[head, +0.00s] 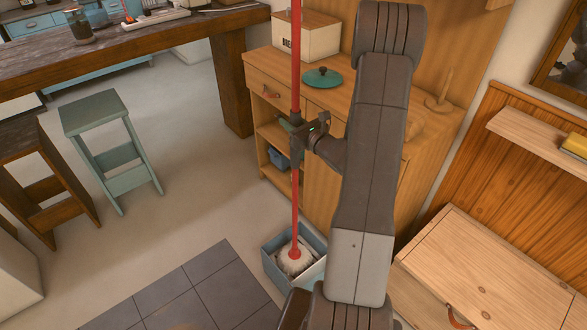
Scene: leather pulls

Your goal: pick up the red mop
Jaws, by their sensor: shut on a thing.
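The red mop (295,205) stands upright, with a long red pole and a white shaggy head. Its head sits inside a blue-grey box (273,268) on the floor. My gripper (296,130) is shut around the red pole, well above the mop head. The top of the pole runs out of the picture. I cannot tell whether the mop head rests on the bottom of the box. My arm hides part of the cabinet behind it.
A wooden cabinet (262,78) with a leather pull stands close behind the mop, bearing a bread box (318,38) and a teal lid (322,77). Two stools, a green one (92,108) and a brown one, stand at left by a dark wooden table (160,37). Grey tiles (190,295) lie in front.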

